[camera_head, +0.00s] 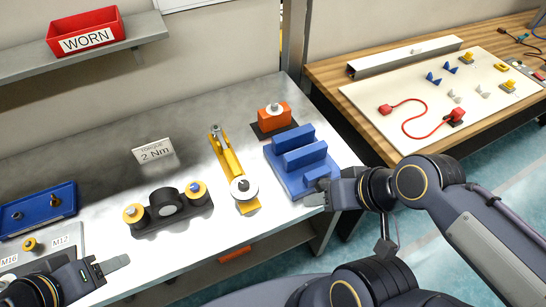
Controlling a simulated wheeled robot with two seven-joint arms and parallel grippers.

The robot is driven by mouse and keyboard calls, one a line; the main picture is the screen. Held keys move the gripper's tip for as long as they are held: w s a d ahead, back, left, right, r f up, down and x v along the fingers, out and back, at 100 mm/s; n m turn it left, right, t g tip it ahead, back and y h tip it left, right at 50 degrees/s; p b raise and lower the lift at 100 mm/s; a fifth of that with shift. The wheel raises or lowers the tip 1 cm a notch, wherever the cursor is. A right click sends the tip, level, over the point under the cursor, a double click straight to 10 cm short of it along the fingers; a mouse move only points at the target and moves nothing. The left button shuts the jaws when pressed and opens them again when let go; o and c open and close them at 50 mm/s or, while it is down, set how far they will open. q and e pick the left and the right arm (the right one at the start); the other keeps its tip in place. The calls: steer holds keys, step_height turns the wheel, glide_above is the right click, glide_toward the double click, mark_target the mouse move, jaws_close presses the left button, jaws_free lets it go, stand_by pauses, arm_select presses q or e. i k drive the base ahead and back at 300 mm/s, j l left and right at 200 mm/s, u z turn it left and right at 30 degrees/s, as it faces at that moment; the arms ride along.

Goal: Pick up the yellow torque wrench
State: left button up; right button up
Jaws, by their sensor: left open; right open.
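The yellow torque wrench (231,162) is a long yellow piece lying on the metal bench, left of the blue stepped block. A grey head shows at its far end, and a round white part with a dark knob (242,187) sits at its near end. My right gripper (315,194) is open and empty by the near right corner of the blue block, to the right of the wrench and apart from it. My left gripper (112,264) is open and empty at the bench's front left, well away from the wrench.
A blue stepped block (300,160) and an orange block (273,118) stand right of the wrench. A black fixture with yellow knobs (168,208) stands left, with a "2 Nm" sign (155,151) behind. A blue tray (38,208) is far left. A wooden table (375,128) is right.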

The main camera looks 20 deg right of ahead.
mark_target(249, 196)
steer(key=z, duration=0.25)
steer(key=i+l, duration=0.1)
steer(key=l, duration=0.35)
steer(key=i+l, duration=0.1)
steer(key=l, duration=0.4)
steer(key=i+l, duration=0.1)
steer(key=l, duration=0.35)
